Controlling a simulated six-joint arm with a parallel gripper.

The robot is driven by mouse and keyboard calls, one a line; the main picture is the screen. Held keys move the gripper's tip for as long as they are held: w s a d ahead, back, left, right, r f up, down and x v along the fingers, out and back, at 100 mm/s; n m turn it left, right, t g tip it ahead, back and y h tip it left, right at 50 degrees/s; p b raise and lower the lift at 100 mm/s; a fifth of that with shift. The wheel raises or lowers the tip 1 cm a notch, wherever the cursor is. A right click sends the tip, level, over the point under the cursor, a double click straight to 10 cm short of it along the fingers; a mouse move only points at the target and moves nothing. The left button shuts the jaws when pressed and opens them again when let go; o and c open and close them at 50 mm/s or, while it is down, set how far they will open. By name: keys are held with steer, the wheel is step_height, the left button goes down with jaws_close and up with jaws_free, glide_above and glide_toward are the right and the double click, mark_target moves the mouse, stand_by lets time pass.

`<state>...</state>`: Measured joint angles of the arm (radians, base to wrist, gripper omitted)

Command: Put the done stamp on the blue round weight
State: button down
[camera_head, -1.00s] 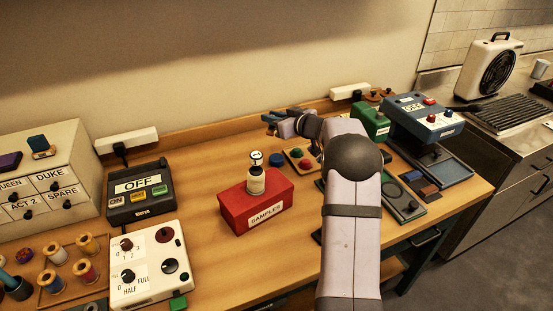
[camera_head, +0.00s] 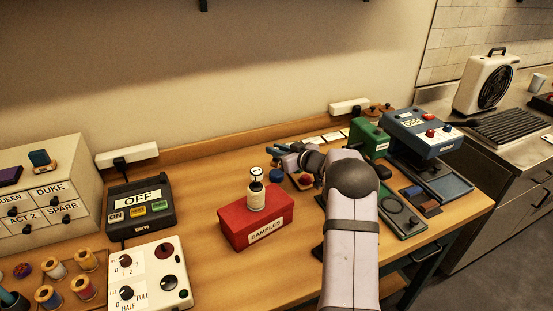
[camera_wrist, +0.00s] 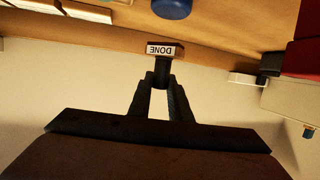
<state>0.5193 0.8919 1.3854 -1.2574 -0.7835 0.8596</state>
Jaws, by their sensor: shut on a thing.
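My gripper (camera_head: 282,150) hangs over the back middle of the table, and in the wrist view its two dark fingers (camera_wrist: 161,80) are shut on the done stamp (camera_wrist: 165,50). The stamp has a dark handle and a white DONE label, which reads upside down there. The blue round weight (camera_head: 276,175) stands on the table just below my gripper, behind the red box. It also shows at the top edge of the wrist view (camera_wrist: 172,8), partly cut off and apart from the stamp.
A red SAMPLES box (camera_head: 238,230) with a bottle (camera_head: 256,195) on it stands in front of the weight. A black OFF box (camera_head: 141,213) is at left. Table left of the weight is clear.

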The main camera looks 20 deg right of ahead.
steer(key=shift+f, duration=1.85)
steer(key=shift+f, duration=0.15)
steer(key=c, duration=1.6)
jaws_free()
steer(key=shift+c, duration=0.2)
steer(key=shift+r, duration=0.2)
steer(key=b+v, duration=0.2)
steer(key=v, duration=1)
